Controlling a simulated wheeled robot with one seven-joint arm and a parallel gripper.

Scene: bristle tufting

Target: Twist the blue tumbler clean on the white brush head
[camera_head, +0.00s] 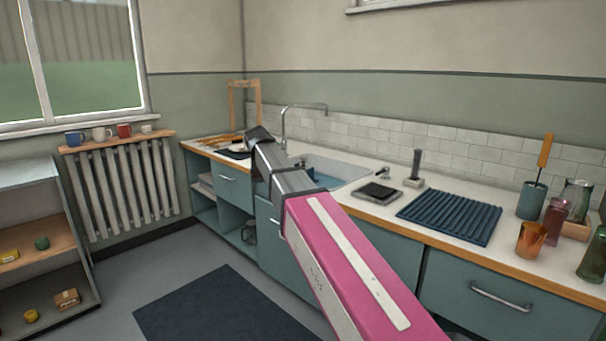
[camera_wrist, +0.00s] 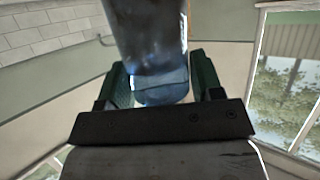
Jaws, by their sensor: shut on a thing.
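The blue tumbler (camera_wrist: 155,45) is in the wrist view, a translucent blue vessel between the two green finger pads of my gripper (camera_wrist: 162,80). My gripper is shut on it. The tumbler's upper part runs out of the top of the picture. In the head view my pink and grey arm reaches over the counter toward the sink, and it hides the gripper's fingers and the tumbler. I cannot make out a white brush head in either view; it may be behind my arm.
The sink (camera_head: 342,167) has a tall tap (camera_head: 284,125). A dark upright cylinder (camera_head: 417,163) stands right of it, near a black pad (camera_head: 378,192). A ribbed blue mat (camera_head: 450,216), an orange tumbler (camera_head: 531,240) and a green bottle (camera_head: 594,255) are farther right.

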